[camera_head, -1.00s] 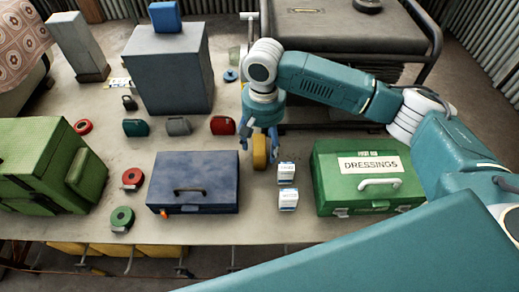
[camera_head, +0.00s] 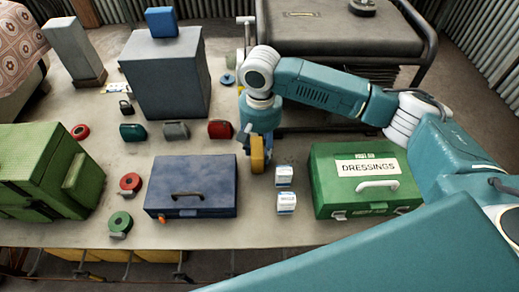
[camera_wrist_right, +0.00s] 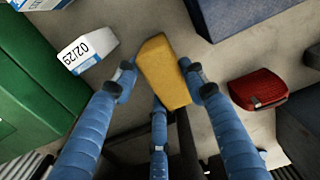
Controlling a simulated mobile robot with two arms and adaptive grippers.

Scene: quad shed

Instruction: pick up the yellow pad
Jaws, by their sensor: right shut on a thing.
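The yellow pad (camera_head: 257,154) is a small upright block on the grey table, between the dark blue case and two small white boxes in the head view. My right gripper (camera_head: 252,142) points down from above and is shut on it. In the right wrist view the yellow pad (camera_wrist_right: 163,72) sits between the blue fingers of the right gripper (camera_wrist_right: 158,82). Whether its lower edge touches the table is hard to tell. My left gripper is not in view.
The blue case (camera_head: 190,187) is close left of the pad. Small white boxes (camera_head: 286,203) and the green dressings box (camera_head: 367,180) are to the right. A red pouch (camera_head: 220,129) lies behind left. A grey cabinet (camera_head: 167,78) stands farther back.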

